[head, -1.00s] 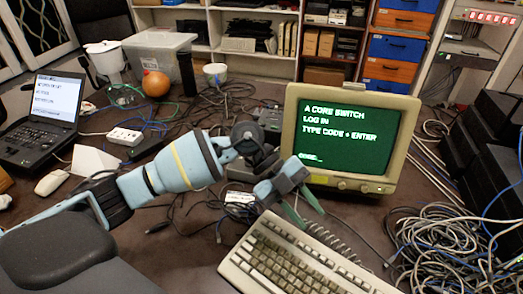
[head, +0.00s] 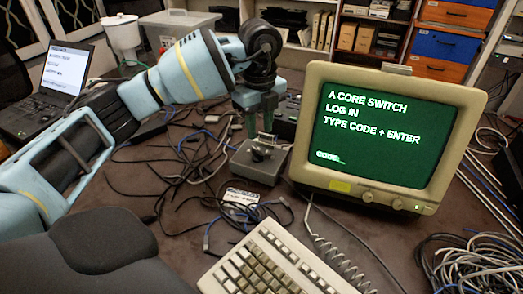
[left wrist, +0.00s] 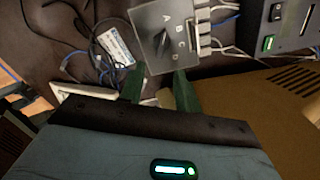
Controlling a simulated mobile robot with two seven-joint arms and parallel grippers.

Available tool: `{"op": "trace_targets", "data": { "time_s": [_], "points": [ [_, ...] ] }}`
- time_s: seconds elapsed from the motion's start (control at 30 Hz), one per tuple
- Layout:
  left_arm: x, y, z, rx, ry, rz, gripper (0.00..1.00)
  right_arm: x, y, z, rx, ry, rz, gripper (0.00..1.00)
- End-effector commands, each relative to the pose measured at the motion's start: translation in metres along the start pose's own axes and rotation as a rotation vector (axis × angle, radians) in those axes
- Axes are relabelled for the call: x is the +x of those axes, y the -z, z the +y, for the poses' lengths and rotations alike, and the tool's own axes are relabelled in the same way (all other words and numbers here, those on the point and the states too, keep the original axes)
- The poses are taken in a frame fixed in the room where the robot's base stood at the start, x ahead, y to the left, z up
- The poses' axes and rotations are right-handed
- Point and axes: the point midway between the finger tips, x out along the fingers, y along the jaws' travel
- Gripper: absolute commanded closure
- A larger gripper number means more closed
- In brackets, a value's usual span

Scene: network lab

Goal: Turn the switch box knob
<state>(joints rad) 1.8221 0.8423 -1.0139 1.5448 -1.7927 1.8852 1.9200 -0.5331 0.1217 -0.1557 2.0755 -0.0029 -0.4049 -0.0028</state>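The grey switch box (head: 262,170) sits on the dark table just left of the monitor, with its knob (head: 260,148) on top. In the left wrist view the switch box (left wrist: 146,22) shows letters A to D on its face, and its dark knob (left wrist: 163,42) is in front of the fingers. My left gripper (head: 260,123) points down above the box. Its green fingers are apart with nothing between them, and in the left wrist view the gripper (left wrist: 158,84) is a little short of the knob. My right gripper is out of view.
The monitor (head: 395,135) stands close to the right of the box. Cables (head: 185,165) spread to the left and a label tag (head: 242,197) lies in front. The keyboard (head: 270,262) is nearer me, and a laptop (head: 50,90) is at the left.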

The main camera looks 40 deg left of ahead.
Motion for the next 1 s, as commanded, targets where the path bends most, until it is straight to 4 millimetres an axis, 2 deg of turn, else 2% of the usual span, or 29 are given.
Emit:
{"op": "trace_targets", "data": {
  "time_s": [0.5, 0.67, 0.9, 0.93, 1.0],
  "points": [
    [0.068, 0.001, 0.001, 0.003, -0.002, 0.002, 0.67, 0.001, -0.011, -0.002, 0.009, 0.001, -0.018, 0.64],
    [0.075, 0.001, 0.001, 0.003, -0.002, 0.002, 0.67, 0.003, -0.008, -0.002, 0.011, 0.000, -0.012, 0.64],
    [0.076, 0.001, 0.001, 0.003, -0.001, 0.002, 0.67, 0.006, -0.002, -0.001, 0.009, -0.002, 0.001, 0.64],
    [0.076, 0.001, 0.001, 0.003, -0.001, 0.002, 0.69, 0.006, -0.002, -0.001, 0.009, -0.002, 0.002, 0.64],
    [0.076, 0.001, 0.001, 0.003, -0.001, 0.002, 0.78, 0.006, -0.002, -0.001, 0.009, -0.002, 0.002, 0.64]
  ]
}}
